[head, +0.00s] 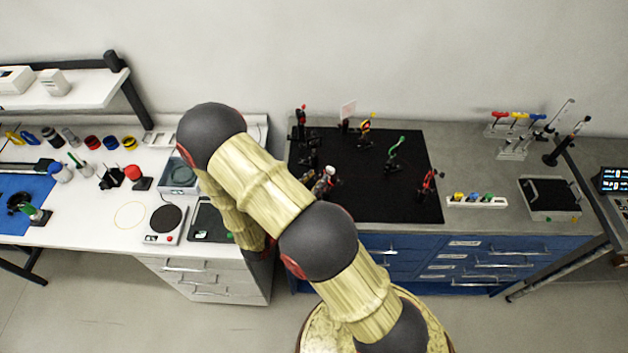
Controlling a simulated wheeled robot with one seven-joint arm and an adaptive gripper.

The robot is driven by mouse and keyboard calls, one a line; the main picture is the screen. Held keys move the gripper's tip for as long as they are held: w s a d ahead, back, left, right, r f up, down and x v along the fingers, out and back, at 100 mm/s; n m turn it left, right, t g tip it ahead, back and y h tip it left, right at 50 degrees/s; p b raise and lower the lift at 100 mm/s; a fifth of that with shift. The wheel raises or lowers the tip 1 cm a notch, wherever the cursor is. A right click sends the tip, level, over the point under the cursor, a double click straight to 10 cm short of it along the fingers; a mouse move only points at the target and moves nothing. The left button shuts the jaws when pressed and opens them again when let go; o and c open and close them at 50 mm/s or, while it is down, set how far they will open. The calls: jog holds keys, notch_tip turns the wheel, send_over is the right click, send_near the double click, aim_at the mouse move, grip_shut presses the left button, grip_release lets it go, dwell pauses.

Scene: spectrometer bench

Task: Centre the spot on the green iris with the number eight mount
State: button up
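A green-marked post mount (394,152), which looks like the green iris, stands upright on the right half of the black optical board (365,205). Several other small mounts stand on the board, including a yellow and red one (365,128) at the back and a red one (428,184) near the right edge. No number is readable, so I cannot tell which is number eight. No light spot is visible. My forearm bends down behind my upper arm. A silver and dark shape at the board's left front may be my gripper or a mount; finger opening cannot be made out.
A white bench (100,215) with a balance (165,225) and jars is on the left. A white strip (477,202) with coloured pieces and a dark tray (550,195) lie right of the board. Blue drawers (480,265) are below. Bare grey bench lies behind the strip.

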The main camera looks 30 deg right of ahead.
jog(key=c, duration=0.8)
grip_shut()
